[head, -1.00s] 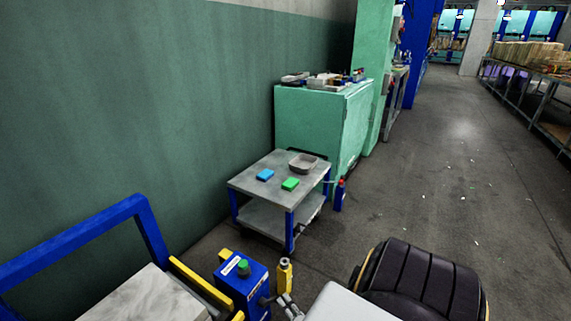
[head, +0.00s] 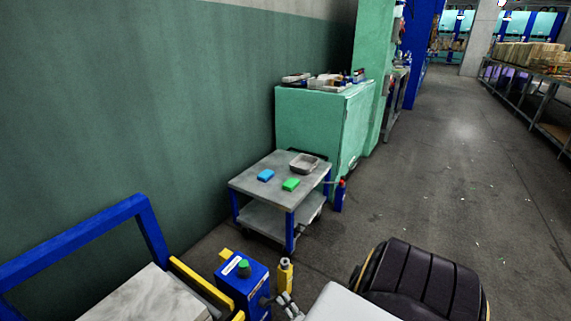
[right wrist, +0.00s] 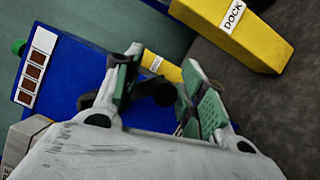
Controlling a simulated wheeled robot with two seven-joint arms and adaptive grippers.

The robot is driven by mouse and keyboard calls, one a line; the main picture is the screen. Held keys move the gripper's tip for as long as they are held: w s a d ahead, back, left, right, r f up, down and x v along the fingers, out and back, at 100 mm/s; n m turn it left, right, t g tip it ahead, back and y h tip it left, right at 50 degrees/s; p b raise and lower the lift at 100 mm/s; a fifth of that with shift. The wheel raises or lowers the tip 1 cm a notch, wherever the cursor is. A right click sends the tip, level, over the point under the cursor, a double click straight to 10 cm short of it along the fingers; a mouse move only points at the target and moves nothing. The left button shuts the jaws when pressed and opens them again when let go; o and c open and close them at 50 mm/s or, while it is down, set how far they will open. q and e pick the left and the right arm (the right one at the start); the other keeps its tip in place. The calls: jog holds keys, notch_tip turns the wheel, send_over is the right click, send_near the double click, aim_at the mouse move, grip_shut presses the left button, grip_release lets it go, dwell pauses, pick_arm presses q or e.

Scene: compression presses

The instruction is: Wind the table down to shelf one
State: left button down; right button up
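The table with a grey marbled top (head: 135,298) and a blue push frame (head: 150,225) stands at the lower left of the head view, partly cut off. A blue box (head: 235,292) with a green button (head: 243,268) stands at its right side. In the right wrist view, the blue panel (right wrist: 75,75) carries a white label with several brown squares (right wrist: 36,68). A dark crank-like knob (right wrist: 163,92) shows there. My right gripper (right wrist: 163,58) is open, its fingers on either side of the knob; contact is unclear. It also shows in the head view (head: 290,302). My left gripper is out of view.
A yellow block marked DOCK (right wrist: 230,30) is close to my right gripper; a yellow post (head: 285,275) stands beside the box. Beyond stands a trolley (head: 245,183) with a blue block, a green block and a grey tray. The aisle floor (head: 430,180) is clear.

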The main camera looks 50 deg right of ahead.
jog(key=shift+v, duration=0.85)
jog(key=r+v, duration=0.1)
jog(key=v, duration=0.9)
jog(key=shift+f, duration=0.5)
jog(key=shift+s, duration=0.1)
